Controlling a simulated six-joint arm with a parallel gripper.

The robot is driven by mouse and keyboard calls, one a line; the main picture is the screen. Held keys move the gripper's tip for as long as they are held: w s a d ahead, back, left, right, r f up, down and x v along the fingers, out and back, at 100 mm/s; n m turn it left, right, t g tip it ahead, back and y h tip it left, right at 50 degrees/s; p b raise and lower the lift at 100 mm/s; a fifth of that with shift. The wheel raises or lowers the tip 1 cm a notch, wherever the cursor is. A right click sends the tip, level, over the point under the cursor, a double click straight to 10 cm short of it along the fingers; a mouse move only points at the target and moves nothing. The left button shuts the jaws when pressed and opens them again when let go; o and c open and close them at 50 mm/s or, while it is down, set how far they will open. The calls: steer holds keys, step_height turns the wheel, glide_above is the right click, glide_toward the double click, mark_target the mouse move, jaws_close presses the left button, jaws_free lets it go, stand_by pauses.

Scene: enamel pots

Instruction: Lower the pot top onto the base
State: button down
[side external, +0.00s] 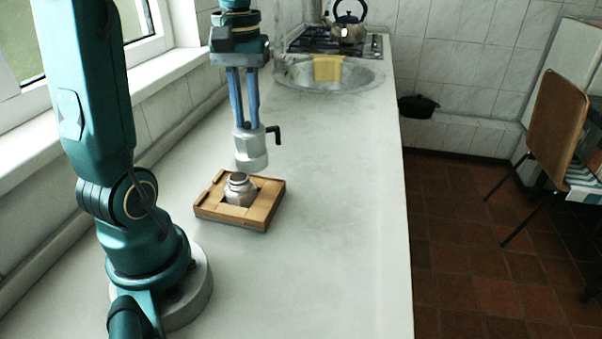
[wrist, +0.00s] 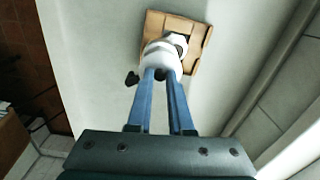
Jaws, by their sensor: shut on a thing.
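The pot top (side external: 251,150) is a pale grey enamel piece with a dark handle sticking out to the right. My gripper (side external: 244,126) is shut on it, its blue fingers pointing down. The pot top hangs above the base (side external: 240,190), a small grey piece with a round neck, and a gap shows between them. The pot top sits slightly to the right of the base's neck in the side view. In the wrist view the white pot top (wrist: 161,57) is at the fingertips and hides most of the base (wrist: 179,41).
The base stands in a square wooden frame (side external: 265,207) on the pale worktop (side external: 330,220). A sink (side external: 365,78) with a yellow cloth (side external: 328,68) and a stove with a kettle (side external: 349,27) lie further back. The worktop right of the frame is clear.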

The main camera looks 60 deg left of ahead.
steer(key=shift+n, duration=0.8)
steer(key=shift+s+a+f, duration=0.55)
steer(key=shift+s+f, duration=0.05)
steer(key=shift+f, duration=0.1)
steer(key=shift+s+a+f, duration=0.5)
steer(key=shift+s+f, duration=0.1)
steer(key=shift+f, duration=0.1)
steer(key=shift+f, duration=1.5)
steer(key=c, duration=0.7)
jaws_free()
steer(key=shift+c, duration=0.2)
